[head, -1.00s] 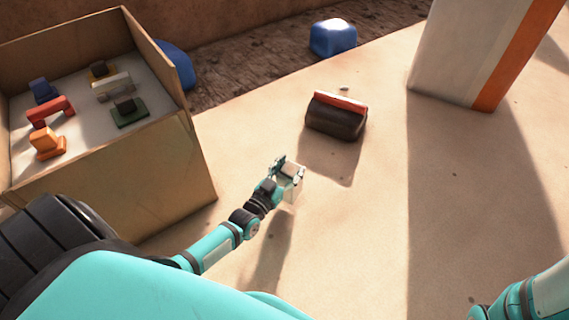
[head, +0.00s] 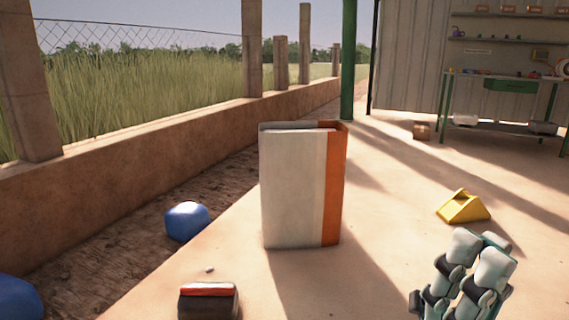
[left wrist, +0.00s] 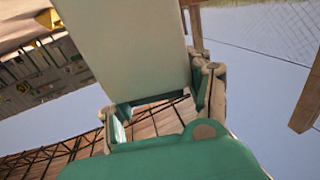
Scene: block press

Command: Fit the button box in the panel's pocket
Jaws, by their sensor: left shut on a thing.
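My left gripper (left wrist: 165,105) shows in the left wrist view, shut on a pale, plain, flat-sided box (left wrist: 125,45) that fills the upper middle of that view. I cannot see any button on the side facing the camera. The left gripper is out of the head view. My right gripper (head: 480,258) is at the lower right of the head view, over bare floor. Its two fingers are close together, and I cannot tell whether they are open or shut. I cannot make out a panel with a pocket for certain.
A tall white box with an orange stripe (head: 292,190) stands mid-floor. Nearby are a dark block with a red top (head: 208,303), a blue block (head: 187,221) and a yellow wedge (head: 463,207). A workbench (head: 510,78) stands at the back right. A low wall (head: 120,175) runs along the left.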

